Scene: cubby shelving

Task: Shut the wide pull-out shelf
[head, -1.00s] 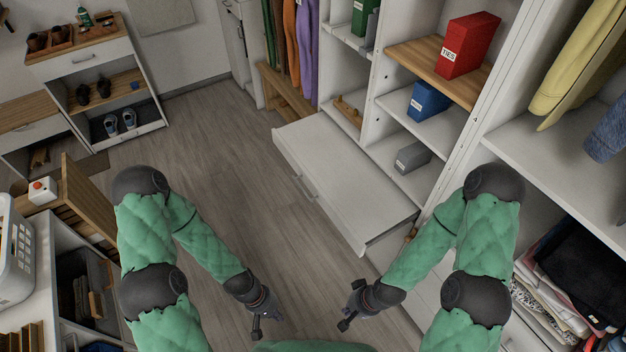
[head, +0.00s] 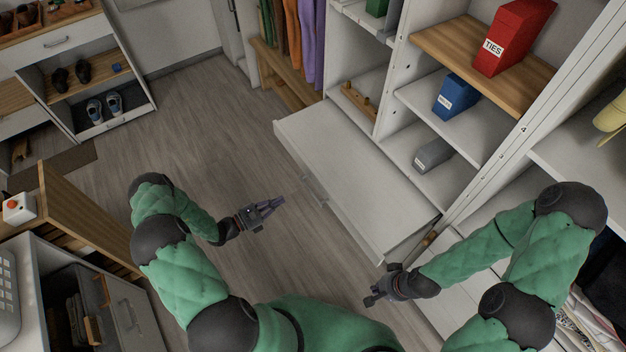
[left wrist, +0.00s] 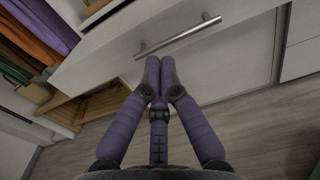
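The wide pull-out shelf (head: 358,178) is a white panel drawn out of the shelving unit over the floor. Its front has a metal bar handle (head: 315,188). In the left wrist view the handle (left wrist: 178,36) lies just beyond my left fingertips, across the white front (left wrist: 230,45). My left gripper (head: 279,202) is in front of the shelf, a short way left of the handle, pointing at it. Its fingers are together and empty in the left wrist view (left wrist: 160,62). My right gripper (head: 371,299) is near the shelf's near corner, apart from it; its finger state is unclear.
Cubbies above hold a red box (head: 512,38), a blue box (head: 455,98) and a grey box (head: 433,155). A wooden bench (head: 285,75) stands beyond the shelf. A wooden panel (head: 85,220) stands at left. The floor (head: 215,130) between is clear.

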